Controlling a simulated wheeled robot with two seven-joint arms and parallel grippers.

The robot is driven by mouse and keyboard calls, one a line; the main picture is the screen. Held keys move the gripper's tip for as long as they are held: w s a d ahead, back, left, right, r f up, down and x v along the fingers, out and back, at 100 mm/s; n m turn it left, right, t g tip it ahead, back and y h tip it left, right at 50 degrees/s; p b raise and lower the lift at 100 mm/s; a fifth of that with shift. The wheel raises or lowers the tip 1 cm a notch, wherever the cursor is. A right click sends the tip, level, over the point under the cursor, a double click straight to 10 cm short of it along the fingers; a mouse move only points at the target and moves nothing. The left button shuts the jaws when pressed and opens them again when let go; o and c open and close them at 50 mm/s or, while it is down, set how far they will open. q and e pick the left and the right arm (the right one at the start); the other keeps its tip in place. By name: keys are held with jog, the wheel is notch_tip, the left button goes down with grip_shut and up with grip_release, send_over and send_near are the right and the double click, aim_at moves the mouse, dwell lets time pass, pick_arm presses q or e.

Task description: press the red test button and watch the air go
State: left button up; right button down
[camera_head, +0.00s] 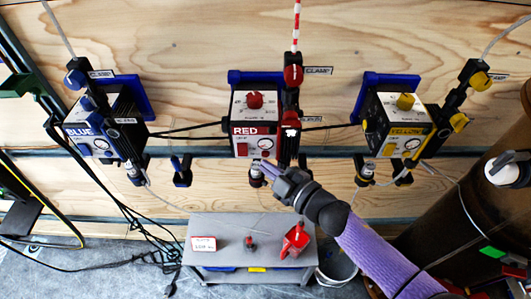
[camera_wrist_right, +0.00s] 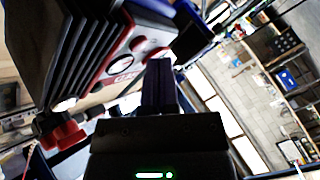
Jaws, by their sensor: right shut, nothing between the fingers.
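The red unit (camera_head: 243,113) is a white-fronted box in the middle of the plywood wall. It has a RED label, a red knob (camera_head: 255,100), a round gauge (camera_head: 266,143) and a small red square button (camera_head: 242,150) at its lower left. My right gripper (camera_head: 262,168) is shut and empty, its tip just below the front of the box, right of the button. I cannot tell whether it touches the box. In the right wrist view the fingers (camera_wrist_right: 160,85) point up beside the tilted unit (camera_wrist_right: 85,45), and the button is not clearly seen. My left gripper is out of view.
A blue unit (camera_head: 98,136) hangs on the left and a yellow unit (camera_head: 394,119) on the right, with pipes and cables.

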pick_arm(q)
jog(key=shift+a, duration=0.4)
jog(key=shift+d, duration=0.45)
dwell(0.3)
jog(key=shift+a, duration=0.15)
pick_arm(e)
jog(key=shift+w, duration=0.1)
jog(key=shift+w, duration=0.3)
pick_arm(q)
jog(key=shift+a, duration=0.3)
